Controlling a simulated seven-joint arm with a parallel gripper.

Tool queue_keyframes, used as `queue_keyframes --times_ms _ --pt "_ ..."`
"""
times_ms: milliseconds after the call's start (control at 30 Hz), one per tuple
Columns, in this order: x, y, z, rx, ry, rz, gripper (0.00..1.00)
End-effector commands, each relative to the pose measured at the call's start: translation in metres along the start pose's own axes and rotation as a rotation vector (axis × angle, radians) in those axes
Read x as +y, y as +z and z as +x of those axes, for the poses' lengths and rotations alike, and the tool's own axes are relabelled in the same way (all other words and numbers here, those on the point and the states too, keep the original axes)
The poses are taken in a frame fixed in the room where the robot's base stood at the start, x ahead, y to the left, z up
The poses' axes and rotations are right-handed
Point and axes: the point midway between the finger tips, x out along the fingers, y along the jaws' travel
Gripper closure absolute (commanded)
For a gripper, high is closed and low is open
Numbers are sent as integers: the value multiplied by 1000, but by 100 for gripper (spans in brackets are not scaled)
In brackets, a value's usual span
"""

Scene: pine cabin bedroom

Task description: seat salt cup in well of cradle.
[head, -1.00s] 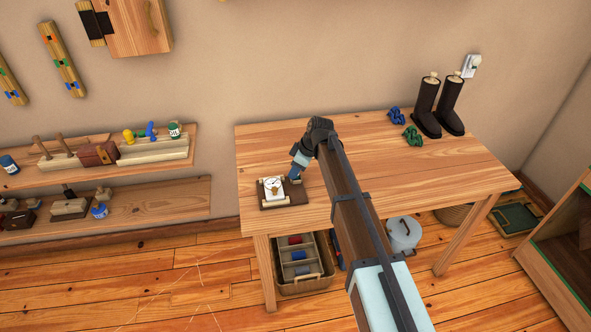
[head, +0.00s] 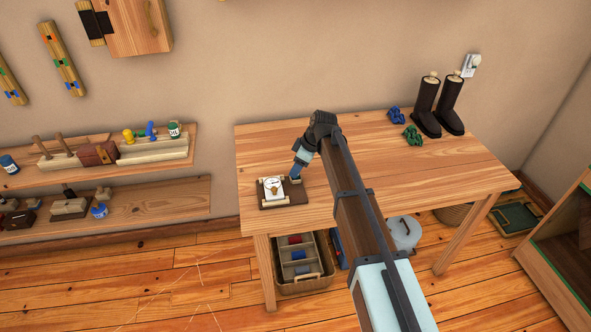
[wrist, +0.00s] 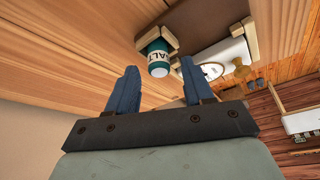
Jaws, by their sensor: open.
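The salt cup (wrist: 157,48), teal with a white label band, shows in the wrist view between my fingers and beyond their tips. It stands at the light wooden walls of the cradle (wrist: 172,40); whether its base is fully down in the well is hidden. My gripper (wrist: 158,65) is open, its two blue fingers apart and clear of the cup. In the head view my gripper (head: 296,178) is over the right part of the dark brown board (head: 286,202), and the cup cannot be made out there.
A white dial scale (head: 273,187) sits on the board just left of my gripper. The table is clear to the right up to blue and green items (head: 412,137) and dark boots (head: 436,108). Shelves with jars and boxes (head: 100,153) are at left.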

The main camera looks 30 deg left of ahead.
Motion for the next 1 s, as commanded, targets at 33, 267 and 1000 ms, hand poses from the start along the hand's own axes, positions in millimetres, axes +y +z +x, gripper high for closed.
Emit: queue_keyframes --times_ms 33,267,1000 --pt "0 0 -13 3 4 0 48" --pt "1 -1 -58 6 4 0 48" --pt "1 -1 -99 7 4 0 48"
